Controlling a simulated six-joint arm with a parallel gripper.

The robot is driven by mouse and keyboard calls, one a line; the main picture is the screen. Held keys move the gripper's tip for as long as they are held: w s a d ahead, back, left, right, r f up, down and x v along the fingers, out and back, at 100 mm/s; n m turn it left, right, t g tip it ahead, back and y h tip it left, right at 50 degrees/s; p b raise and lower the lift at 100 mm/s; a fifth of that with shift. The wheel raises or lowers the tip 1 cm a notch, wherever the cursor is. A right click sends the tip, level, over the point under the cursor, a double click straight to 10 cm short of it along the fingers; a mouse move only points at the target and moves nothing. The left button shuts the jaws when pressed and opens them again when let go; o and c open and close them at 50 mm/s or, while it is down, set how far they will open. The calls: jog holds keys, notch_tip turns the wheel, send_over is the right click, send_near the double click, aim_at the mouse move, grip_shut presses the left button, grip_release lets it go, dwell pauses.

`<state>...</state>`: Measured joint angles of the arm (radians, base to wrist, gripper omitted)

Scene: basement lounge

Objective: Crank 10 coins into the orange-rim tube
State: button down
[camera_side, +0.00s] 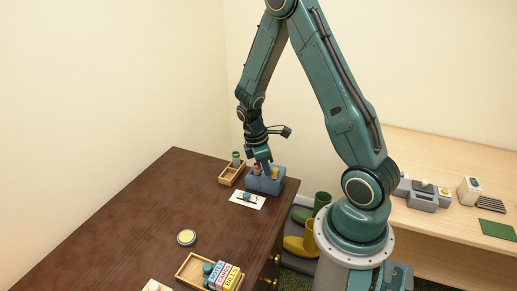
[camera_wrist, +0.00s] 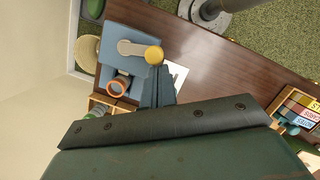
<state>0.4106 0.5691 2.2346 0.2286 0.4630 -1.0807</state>
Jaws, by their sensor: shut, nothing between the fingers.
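A blue coin machine (camera_side: 268,185) stands near the far right corner of the dark table. It shows at the upper left in the wrist view (camera_wrist: 118,43), with a beige crank arm (camera_wrist: 130,47) ending in a round yellow knob (camera_wrist: 154,55). The orange-rim tube (camera_wrist: 117,87) is at the machine's lower edge; its fill cannot be told. My gripper (camera_wrist: 158,70) is shut and empty, its tips right by the yellow knob in the wrist view; whether they touch it is unclear. In the side view my gripper (camera_side: 262,166) points down over the machine.
A wooden tray (camera_side: 231,176) with a green-rim tube (camera_side: 236,156) stands left of the machine. A white card (camera_side: 246,201) with a teal item lies in front. A yellow-topped round tin (camera_side: 186,237) and a box of labelled blocks (camera_side: 192,272) are nearer. The table middle is clear.

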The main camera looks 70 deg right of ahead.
jog(key=shift+s, duration=0.15)
jog(key=s+d+n+t, duration=0.1)
jog(key=s+d+n, duration=0.4)
jog(key=s, duration=0.2)
jog(key=shift+d+h, duration=0.25)
jog(key=shift+h, duration=0.15)
dwell(1.1)
jog(key=shift+w, duration=0.1)
dwell(1.2)
